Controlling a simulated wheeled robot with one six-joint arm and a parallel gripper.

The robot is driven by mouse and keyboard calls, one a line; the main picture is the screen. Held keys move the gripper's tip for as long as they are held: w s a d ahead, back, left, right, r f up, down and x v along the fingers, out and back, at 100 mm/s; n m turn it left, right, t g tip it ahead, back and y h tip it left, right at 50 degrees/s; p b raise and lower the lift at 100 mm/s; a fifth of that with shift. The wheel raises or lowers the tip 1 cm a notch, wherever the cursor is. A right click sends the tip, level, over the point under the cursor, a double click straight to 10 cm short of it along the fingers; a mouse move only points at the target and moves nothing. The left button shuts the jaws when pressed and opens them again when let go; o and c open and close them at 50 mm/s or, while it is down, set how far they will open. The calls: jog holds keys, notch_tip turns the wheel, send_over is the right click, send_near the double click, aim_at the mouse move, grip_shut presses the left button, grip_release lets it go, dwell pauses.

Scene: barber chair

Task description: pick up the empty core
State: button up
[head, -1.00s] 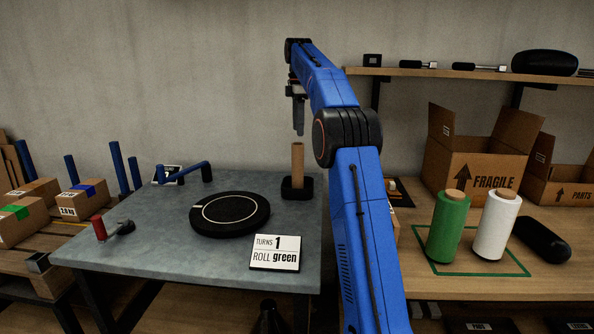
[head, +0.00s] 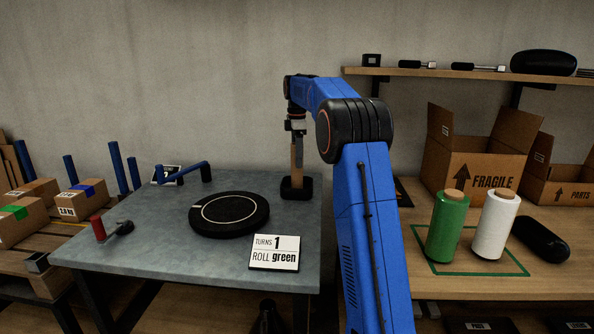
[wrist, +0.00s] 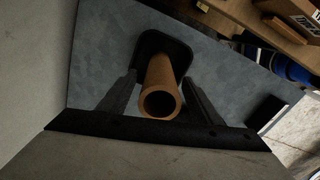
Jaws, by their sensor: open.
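The empty core (head: 293,181) is a brown cardboard tube standing upright on a black base (head: 297,192) at the back right of the grey table. In the wrist view the core (wrist: 161,88) shows its open round end between the two fingers. My gripper (head: 297,163) points down over the core and hides much of it in the head view. In the wrist view my gripper (wrist: 160,88) is open, with a finger on each side of the core and gaps between them. The black base (wrist: 181,48) lies behind the core there.
A black turntable disc (head: 230,230) and a card (head: 275,252) reading "TURNS 1 ROLL green" are on the grey table. A green roll (head: 447,226) and a white roll (head: 496,225) stand on the right bench. Open cartons (head: 476,163) stand behind them.

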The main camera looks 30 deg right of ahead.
jog(key=shift+f, duration=0.8)
jog(key=shift+c, duration=0.2)
jog(key=c, duration=1.1)
jog(key=shift+r, duration=0.15)
